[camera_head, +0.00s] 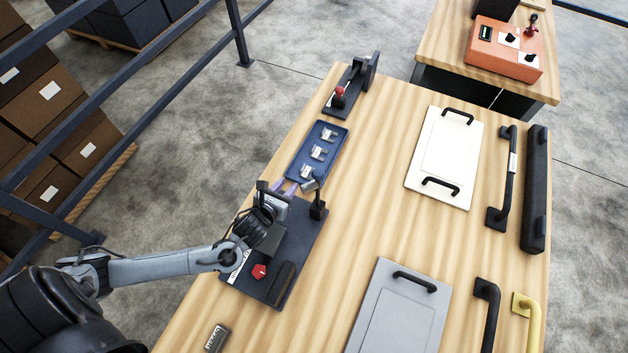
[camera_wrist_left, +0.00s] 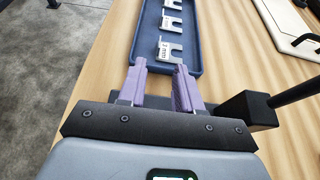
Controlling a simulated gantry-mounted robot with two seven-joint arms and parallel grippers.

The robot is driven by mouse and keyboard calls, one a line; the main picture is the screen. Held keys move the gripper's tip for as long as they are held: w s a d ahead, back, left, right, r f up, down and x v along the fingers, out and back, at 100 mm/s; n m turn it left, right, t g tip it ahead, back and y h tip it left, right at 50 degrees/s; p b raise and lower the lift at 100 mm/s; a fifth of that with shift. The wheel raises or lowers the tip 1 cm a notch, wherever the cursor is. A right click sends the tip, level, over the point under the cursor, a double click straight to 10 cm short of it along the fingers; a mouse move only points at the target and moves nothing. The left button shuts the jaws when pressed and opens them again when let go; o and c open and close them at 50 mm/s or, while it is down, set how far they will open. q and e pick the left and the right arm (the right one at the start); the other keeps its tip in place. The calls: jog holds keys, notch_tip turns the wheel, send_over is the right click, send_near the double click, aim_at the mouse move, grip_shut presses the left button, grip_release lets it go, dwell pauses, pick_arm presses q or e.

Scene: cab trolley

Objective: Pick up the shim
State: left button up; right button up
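Three slotted metal shims lie in a row in a blue tray (camera_head: 303,157) on the wooden table: a far shim (camera_head: 328,135), a middle shim (camera_head: 319,152) and a near shim (camera_head: 307,171). My left gripper (camera_head: 285,188) is at the near end of the tray. In the left wrist view its purple fingers (camera_wrist_left: 160,72) stand apart with nothing between them. My right gripper is not in view.
A dark fixture plate (camera_head: 308,240) with a post (camera_head: 318,209) lies under and beside my left gripper. A red-knobbed fixture (camera_head: 339,97) stands beyond the tray. White (camera_head: 445,155) and grey (camera_head: 400,310) handled panels lie right. The table between is clear.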

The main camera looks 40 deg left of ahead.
aim_at(304, 165)
pick_arm(q)
jog(key=shift+w+a+f, duration=0.25)
jog(key=shift+w+a, duration=0.1)
jog(key=shift+w+f+b, duration=0.15)
jog(key=shift+w+b, duration=0.2)
jog(key=x, duration=0.4)
jog(key=shift+w+d+b, duration=0.1)
jog(key=shift+w+b, duration=0.3)
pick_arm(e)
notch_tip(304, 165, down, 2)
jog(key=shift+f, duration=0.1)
pick_arm(q)
jog(key=shift+w+f, duration=0.25)
jog(key=shift+w, duration=0.1)
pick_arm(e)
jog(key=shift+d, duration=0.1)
pick_arm(q)
jog(key=shift+b+x, duration=0.55)
jog(key=shift+x, duration=1.7)
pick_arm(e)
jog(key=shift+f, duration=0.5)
pick_arm(q)
jog(key=shift+r, duration=0.15)
grip_shut()
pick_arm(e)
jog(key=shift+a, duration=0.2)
